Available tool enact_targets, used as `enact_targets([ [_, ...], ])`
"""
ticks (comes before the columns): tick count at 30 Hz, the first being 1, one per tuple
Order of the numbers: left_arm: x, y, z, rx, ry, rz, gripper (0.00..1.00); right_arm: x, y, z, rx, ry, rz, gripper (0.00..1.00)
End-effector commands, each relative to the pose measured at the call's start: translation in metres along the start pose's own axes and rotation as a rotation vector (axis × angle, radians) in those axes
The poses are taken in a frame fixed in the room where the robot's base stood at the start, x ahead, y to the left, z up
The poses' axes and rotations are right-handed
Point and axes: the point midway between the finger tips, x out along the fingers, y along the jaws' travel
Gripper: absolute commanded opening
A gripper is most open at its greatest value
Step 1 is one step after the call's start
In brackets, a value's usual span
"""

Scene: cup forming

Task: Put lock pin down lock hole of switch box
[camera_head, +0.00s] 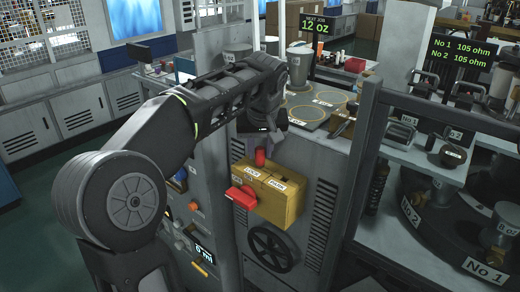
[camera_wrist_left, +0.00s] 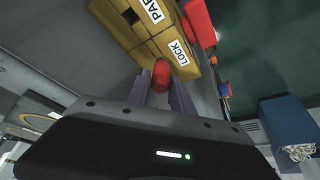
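The yellow switch box (camera_head: 272,196) is mounted on the grey machine's front, with a LOCK label and a red lever (camera_head: 241,197) on its left side. The red lock pin (camera_head: 260,157) stands upright at the top of the box near the LOCK side. Whether its lower end is in the hole is hidden. My left gripper (camera_head: 272,142) reaches down from above at the pin. In the left wrist view, its fingers (camera_wrist_left: 160,88) close around the red pin (camera_wrist_left: 161,73), with the box (camera_wrist_left: 150,45) just beyond. My right gripper is not in view.
A black handwheel (camera_head: 272,248) is below the box. A control panel with a lit display (camera_head: 204,250) is to its left. A metal frame post (camera_head: 362,150) stands to the right. The machine top (camera_head: 310,112) carries round marked plates and a metal cup.

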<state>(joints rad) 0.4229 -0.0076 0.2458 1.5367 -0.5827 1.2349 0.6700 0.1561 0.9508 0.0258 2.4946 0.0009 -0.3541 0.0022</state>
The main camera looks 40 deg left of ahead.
Motion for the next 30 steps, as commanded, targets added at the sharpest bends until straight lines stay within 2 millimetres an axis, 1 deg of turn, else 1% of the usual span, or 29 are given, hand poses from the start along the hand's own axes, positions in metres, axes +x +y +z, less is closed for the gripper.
enact_targets([
  [1,0.000,0.000,0.000,0.000,0.000,0.000,0.33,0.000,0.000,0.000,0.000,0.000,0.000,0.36],
  [7,0.000,0.000,0.000,0.000,0.000,0.000,0.48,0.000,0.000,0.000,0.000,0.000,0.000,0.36],
  [14,0.000,0.000,0.000,0.000,0.000,0.000,0.48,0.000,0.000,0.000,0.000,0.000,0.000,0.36],
  [17,-0.003,0.000,0.000,0.000,0.000,0.000,0.48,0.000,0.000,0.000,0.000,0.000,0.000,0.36],
  [20,-0.012,0.001,-0.001,0.000,0.003,0.002,0.48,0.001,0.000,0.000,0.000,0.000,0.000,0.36],
  [23,-0.026,0.001,0.000,0.001,0.003,0.003,0.48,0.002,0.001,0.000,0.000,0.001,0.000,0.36],
  [28,-0.056,0.001,0.000,0.001,0.003,0.003,0.48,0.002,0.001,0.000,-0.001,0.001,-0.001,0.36],
  [29,-0.064,0.000,-0.002,0.001,0.002,0.002,0.48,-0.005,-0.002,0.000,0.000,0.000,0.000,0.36],
  [30,-0.070,0.000,-0.002,0.000,0.001,0.001,0.48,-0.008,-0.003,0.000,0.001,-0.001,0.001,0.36],
])
